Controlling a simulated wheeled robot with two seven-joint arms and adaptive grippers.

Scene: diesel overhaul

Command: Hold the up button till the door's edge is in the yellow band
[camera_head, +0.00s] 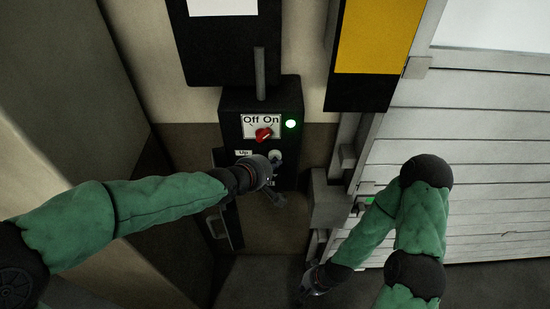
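My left gripper (277,180) is in front of the lower part of the box, just below and right of that label. It hides most of the button area, and I cannot tell whether it touches a button. The slatted door (460,155) fills the right side. A yellow band (375,37) with black below it is beside the door. My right gripper (313,284) hangs low, apart from the box; its fingers are unclear.
A black panel with a white sheet (222,7) is above the box, with a grey conduit (260,72) running down to it. Grey rail parts (329,199) stand between the box and the door. Dark floor (258,282) shows below.

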